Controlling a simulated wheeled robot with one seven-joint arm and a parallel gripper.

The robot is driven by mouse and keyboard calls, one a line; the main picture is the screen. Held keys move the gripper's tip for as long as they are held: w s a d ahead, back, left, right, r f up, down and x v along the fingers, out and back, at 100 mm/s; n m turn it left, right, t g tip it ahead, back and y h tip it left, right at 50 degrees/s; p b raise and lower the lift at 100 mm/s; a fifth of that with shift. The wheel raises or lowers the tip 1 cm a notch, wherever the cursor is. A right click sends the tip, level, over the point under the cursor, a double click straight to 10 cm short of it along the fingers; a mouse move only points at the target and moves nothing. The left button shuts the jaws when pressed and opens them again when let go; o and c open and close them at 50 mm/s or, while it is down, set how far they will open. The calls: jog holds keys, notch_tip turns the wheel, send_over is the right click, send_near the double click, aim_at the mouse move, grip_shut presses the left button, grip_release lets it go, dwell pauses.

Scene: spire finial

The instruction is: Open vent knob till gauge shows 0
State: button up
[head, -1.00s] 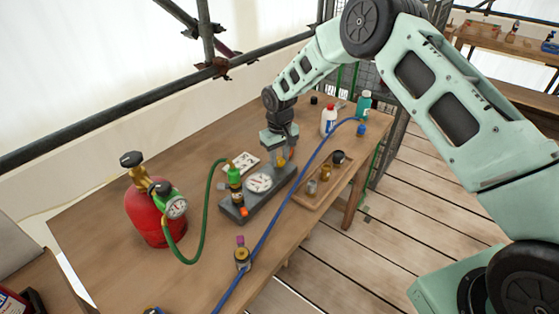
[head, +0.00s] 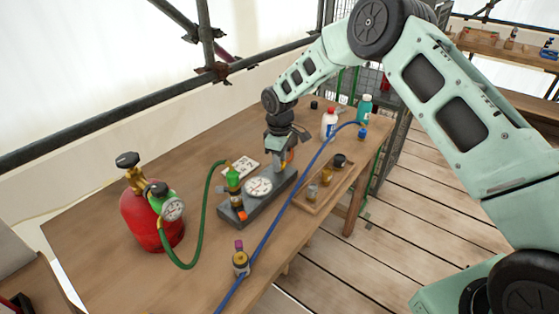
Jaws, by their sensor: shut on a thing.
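My gripper (head: 281,157) points down at the back end of the grey test block (head: 262,206) on the wooden table. It is shut on a small knob there, which the fingers mostly hide; a bit of orange-red shows beside them. The round white gauge (head: 258,187) is on the block just in front of my gripper. Its needle is too small to read. A green fitting (head: 233,180) stands at the block's left end, with an orange knob (head: 242,216) low in front of it.
A red cylinder (head: 152,221) with its own gauge (head: 173,210) stands at left, joined by a green hose (head: 205,215) to the block. A blue hose (head: 275,220) crosses the table in front.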

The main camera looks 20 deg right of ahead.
jog(key=shift+r, duration=0.1)
dwell(0.3)
jog(key=o, duration=1)
jog(key=shift+c, duration=0.2)
notch_tip(320, 180, up, 17)
jog(key=b, duration=0.3)
jog(key=shift+r, duration=0.15)
